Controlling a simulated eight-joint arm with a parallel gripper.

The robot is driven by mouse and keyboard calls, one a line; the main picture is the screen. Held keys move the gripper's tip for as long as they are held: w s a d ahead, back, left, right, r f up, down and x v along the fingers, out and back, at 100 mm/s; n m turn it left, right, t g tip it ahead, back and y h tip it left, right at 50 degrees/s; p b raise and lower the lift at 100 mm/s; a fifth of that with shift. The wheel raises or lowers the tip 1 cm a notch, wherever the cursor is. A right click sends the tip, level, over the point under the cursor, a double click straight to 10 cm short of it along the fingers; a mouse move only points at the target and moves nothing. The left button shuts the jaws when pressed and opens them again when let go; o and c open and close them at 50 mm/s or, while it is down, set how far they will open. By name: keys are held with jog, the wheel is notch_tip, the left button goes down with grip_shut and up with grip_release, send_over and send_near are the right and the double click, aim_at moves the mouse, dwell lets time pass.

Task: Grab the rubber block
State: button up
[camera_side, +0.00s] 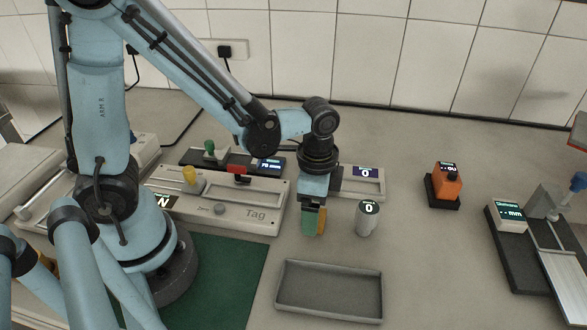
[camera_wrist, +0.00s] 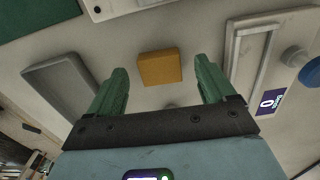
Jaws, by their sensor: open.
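The rubber block appears to be the orange-yellow block (camera_wrist: 160,68), which lies on the bench ahead of my gripper in the wrist view. In the side view an orange strip of it (camera_side: 321,222) shows beside a green finger, which partly hides it. My gripper (camera_wrist: 161,78) has two green fingers spread wide apart, with the block showing in the gap between their tips. In the side view my gripper (camera_side: 311,220) points down at the block. Whether a finger touches the block cannot be told.
A grey tray (camera_side: 330,317) lies in front of my gripper. A small cylinder with a display (camera_side: 367,220) stands close on the right. An orange device (camera_side: 446,187) stands farther right.

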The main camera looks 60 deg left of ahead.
jog(key=shift+f, duration=0.85)
jog(key=shift+c, duration=0.3)
jog(key=c, duration=1.1)
jog(key=shift+r, duration=0.15)
